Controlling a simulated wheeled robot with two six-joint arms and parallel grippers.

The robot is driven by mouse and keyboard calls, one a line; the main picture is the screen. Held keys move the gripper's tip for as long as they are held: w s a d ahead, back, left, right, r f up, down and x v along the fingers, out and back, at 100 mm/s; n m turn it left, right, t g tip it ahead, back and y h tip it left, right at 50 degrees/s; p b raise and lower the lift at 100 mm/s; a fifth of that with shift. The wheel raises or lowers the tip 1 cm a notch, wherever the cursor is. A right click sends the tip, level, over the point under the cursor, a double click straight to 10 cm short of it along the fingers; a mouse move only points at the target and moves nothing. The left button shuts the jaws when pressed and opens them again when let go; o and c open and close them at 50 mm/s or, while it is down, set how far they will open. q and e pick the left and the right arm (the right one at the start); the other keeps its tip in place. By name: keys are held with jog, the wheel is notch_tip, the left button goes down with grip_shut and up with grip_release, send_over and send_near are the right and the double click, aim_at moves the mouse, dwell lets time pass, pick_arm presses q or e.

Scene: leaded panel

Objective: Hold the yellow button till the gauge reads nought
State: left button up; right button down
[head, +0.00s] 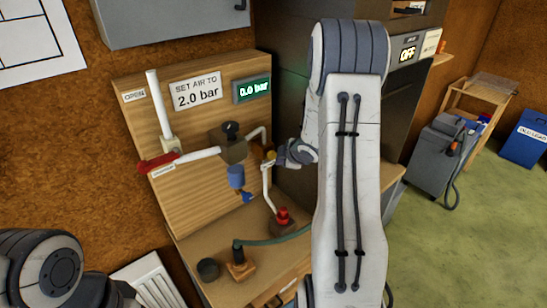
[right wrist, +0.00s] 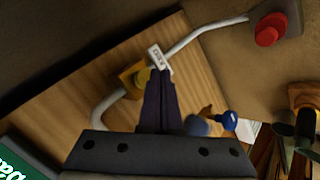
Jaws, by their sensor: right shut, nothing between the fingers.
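The gauge (head: 252,90) is a green display on the wooden panel and reads 0.0 bar. It also shows partly at the lower left of the right wrist view (right wrist: 18,166). The yellow button (head: 269,155) sits on the panel's right side, on a yellow block (right wrist: 128,80) beside a small white label. My right gripper (head: 281,156) is shut and empty, with its fingertips (right wrist: 158,72) at the button and partly covering it. I cannot tell whether the button is pressed in. Of my left arm only a link shows at the lower left; its gripper is not in view.
The panel (head: 180,215) carries a "SET AIR TO 2.0 bar" sign (head: 196,92), a red-and-white lever (head: 160,162), white pipes and a blue part (head: 236,176). A red button (head: 282,214) and a dark-topped knob (head: 238,262) stand on the shelf below.

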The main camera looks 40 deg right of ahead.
jog(key=shift+s, duration=0.15)
jog(key=s, duration=0.5)
jog(key=shift+d, duration=0.15)
jog(key=shift+w, duration=0.1)
dwell(0.5)
jog(key=s+a+f+m+g+b, duration=0.2)
jog(key=a+b, duration=0.5)
jog(key=a, duration=1.5)
jog(key=s+a+g+y+b, duration=0.1)
jog(key=s+a+g+b, duration=0.1)
jog(key=s+a, duration=0.5)
jog(key=s+a+f+m+g+y+b, duration=0.1)
jog(key=s+a+g, duration=0.4)
jog(key=s, duration=1.1)
jog(key=a+b, duration=0.1)
jog(key=a, duration=0.2)
jog(key=shift+s+a+f+m, duration=0.15)
jog(key=shift+s+a+m, duration=0.15)
jog(key=shift+s, duration=0.1)
